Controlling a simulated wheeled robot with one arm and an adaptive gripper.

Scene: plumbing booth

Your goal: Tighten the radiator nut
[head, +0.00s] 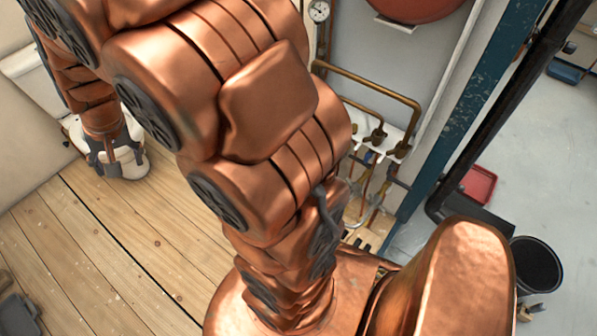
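My copper arm fills the middle of the head view and bends over to the upper left. My gripper (113,162) is at the end of it, pointing down at the left, with dark fingers in front of or against a white rounded thing (132,166). I cannot tell whether they touch, or whether the gripper is open or shut. I cannot make out a radiator or its nut; my arm covers much of the view.
Brass pipes (372,82) and valves stand by the back wall, right of my arm, below a pressure gauge (319,11) and a red vessel (415,8). A blue post (470,105), red tray (478,184) and black bucket (536,264) are at right.

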